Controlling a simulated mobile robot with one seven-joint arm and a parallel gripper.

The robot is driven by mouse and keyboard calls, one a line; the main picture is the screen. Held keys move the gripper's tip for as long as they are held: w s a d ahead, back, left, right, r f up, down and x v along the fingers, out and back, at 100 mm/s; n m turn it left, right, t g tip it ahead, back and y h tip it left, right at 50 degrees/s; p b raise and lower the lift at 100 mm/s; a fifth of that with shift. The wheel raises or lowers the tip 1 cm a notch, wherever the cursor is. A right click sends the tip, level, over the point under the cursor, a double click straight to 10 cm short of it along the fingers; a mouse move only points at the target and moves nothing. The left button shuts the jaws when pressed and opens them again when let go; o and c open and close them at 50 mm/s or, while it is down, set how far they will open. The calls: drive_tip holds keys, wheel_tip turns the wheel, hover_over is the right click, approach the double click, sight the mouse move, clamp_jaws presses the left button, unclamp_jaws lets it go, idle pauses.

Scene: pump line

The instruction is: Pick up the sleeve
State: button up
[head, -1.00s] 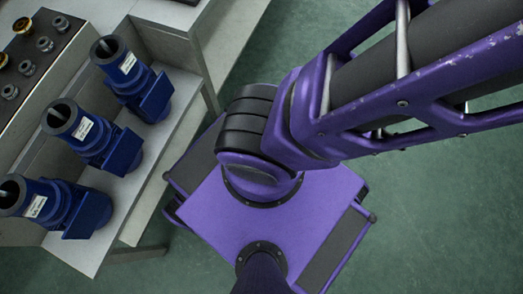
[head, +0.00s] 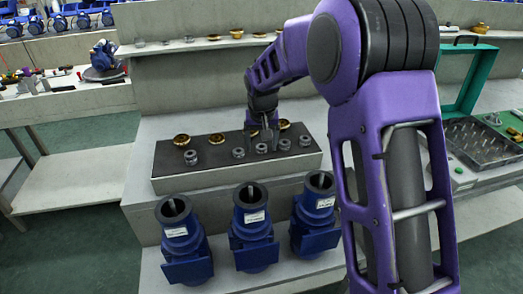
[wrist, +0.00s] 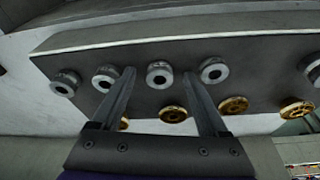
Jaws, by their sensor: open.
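Several short grey metal sleeves stand in a row along the front of a dark mat-topped block in the head view. One sleeve (head: 261,148) is just in front of my gripper (head: 264,128). In the wrist view, my gripper (wrist: 159,76) is open, with its two fingers apart. A grey sleeve (wrist: 159,74) with a dark bore appears between the fingertips. I cannot tell how far it is from them. Neighbouring sleeves lie outside the fingers, one to the left (wrist: 105,77) and one to the right (wrist: 213,70). Nothing is held.
Brass rings (head: 181,139) lie behind the sleeves on the dark block (head: 215,174). Several blue pumps (head: 254,226) stand on the lower shelf in front. A shelf (head: 170,47) with small parts runs behind. A green-framed case (head: 461,80) with a parts tray is at the right.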

clamp_jaws()
idle(0.4)
